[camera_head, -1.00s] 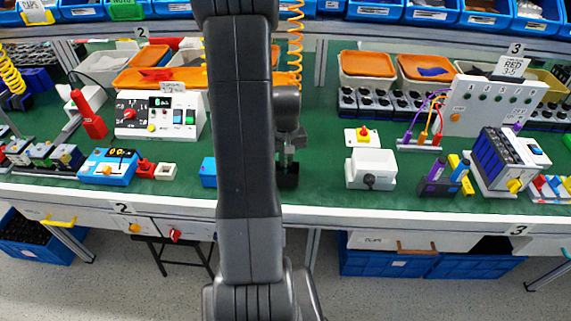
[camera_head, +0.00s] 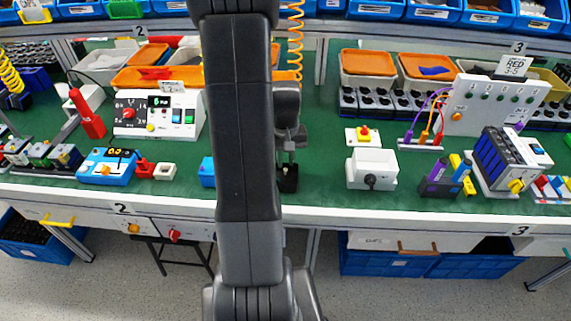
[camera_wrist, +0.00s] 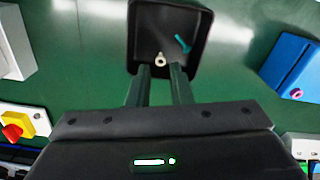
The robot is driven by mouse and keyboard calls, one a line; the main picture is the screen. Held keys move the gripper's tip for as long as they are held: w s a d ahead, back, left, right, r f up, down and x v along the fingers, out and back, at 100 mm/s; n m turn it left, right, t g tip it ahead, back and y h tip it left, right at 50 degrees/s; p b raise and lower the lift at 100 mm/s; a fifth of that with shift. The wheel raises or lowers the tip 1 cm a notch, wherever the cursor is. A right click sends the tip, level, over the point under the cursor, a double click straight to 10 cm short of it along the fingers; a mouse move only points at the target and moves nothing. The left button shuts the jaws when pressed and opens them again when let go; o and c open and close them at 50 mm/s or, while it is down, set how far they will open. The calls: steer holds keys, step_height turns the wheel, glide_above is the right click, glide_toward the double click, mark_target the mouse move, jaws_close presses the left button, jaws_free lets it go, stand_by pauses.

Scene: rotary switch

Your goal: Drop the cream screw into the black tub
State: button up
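The black tub (camera_wrist: 196,77) is at the top of the wrist view, in front of my fingertips. In the head view the tub (camera_head: 289,184) is partly hidden by my arm. The small cream screw (camera_wrist: 160,58) shows against the tub's inside, just past the gap between my fingertips. It touches neither finger as far as I can see; whether it rests on the tub floor I cannot tell. My gripper (camera_wrist: 161,68) is open, with a clear gap between its fingers, and points into the tub. It also shows over the tub in the head view (camera_head: 287,158).
A teal piece (camera_wrist: 182,43) is inside the tub. A blue box (camera_wrist: 291,68) lies to the right in the wrist view. A red-and-yellow button (camera_wrist: 15,128) and a white box (camera_head: 371,168) are on the other side. Green bench surface around the tub is clear.

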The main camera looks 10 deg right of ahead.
mark_target(286, 169)
step_height(286, 169, up, 9)
steer(key=shift+r, duration=0.15)
steer(key=shift+c, duration=0.5)
stand_by(1.8)
